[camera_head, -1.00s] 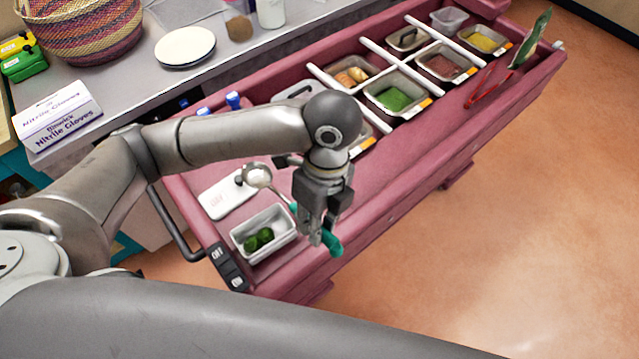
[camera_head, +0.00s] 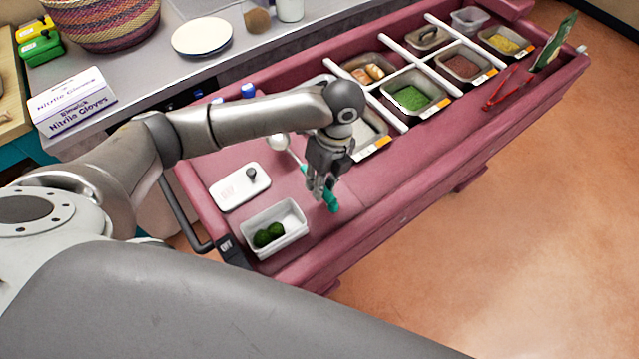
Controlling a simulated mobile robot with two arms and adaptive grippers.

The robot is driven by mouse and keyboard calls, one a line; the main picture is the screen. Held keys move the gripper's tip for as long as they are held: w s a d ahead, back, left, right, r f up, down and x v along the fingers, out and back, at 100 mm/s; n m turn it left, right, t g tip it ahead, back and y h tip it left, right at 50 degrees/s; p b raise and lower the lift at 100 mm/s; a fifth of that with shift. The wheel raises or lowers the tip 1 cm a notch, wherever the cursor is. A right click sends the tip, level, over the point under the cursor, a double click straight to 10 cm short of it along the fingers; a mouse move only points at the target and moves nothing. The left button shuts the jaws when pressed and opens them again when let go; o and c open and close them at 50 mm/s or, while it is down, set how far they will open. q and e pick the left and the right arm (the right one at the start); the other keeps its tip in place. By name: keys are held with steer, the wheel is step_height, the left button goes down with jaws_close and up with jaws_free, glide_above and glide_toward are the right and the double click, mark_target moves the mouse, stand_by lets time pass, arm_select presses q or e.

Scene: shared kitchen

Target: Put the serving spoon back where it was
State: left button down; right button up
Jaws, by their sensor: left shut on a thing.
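The serving spoon has a teal handle (camera_head: 332,203) and a metal bowl (camera_head: 279,142). My left gripper (camera_head: 322,194) points down and is shut on the spoon's handle. The spoon's bowl end reaches up and left behind the gripper, partly hidden by my arm and wrist. The spoon is over the front part of the pink cart's top (camera_head: 230,219), near a white lid and a white container. I cannot tell if it touches the surface. My right gripper is not in view.
A white container (camera_head: 296,238) with green pieces and a white lid (camera_head: 228,190) with a dark knob lie left of the gripper. Behind are metal pans, one with green food (camera_head: 410,98), and red tongs (camera_head: 505,92). A counter holds a glove box (camera_head: 72,104) and plate (camera_head: 202,37).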

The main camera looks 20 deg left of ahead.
arm_select(q)
steer(key=shift+w+a+f, duration=0.3)
steer(key=shift+w+f, duration=0.3)
steer(key=shift+f, duration=0.3)
steer(key=f, duration=0.3)
steer(key=shift+w+a+f+p, duration=0.1)
steer(key=shift+w+f+p, duration=0.1)
steer(key=shift+p, duration=0.1)
steer(key=shift+f, duration=0.15)
steer(key=c, duration=1.4)
jaws_free()
steer(key=shift+o, duration=0.2)
steer(key=b+v, duration=0.2)
steer(key=v, duration=1)
steer(key=shift+b, duration=0.35)
